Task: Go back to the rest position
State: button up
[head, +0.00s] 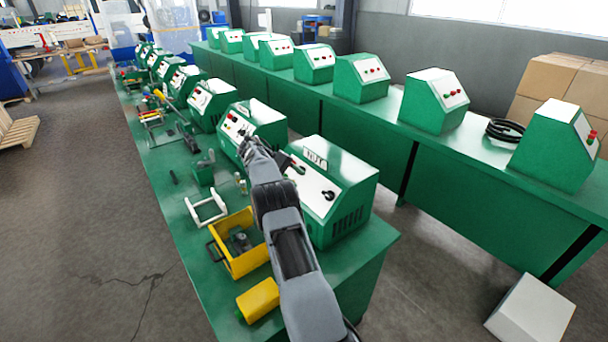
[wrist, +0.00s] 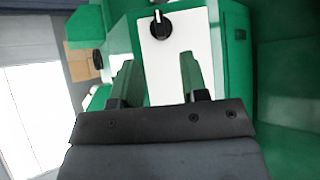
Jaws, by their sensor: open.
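My gripper shows in the wrist view (wrist: 158,75) with its two green-tinted fingers apart and nothing between them. It faces the white panel of a green crimper machine, which has a black knob (wrist: 160,25) and lies beyond the fingertips. In the head view my grey arm reaches up from the bottom, and its end is beside the nearest green machine (head: 340,195) of the left row. That machine has a white sloped panel with a black knob. The fingertips are hard to make out in the head view. I cannot tell whether they touch the machine.
The left green bench (head: 180,225) carries a row of machines, a yellow bin (head: 238,268), a yellow block (head: 258,300), a white frame (head: 206,208) and tools. A second green bench (head: 480,180) with machines stands to the right. A white box (head: 530,312) is on the floor; open floor lies left.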

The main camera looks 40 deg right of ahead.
jog(key=shift+w+a+r, duration=0.2)
jog(key=shift+w, duration=0.1)
jog(key=shift+s+d, duration=0.1)
jog(key=shift+d, duration=0.05)
dwell(0.3)
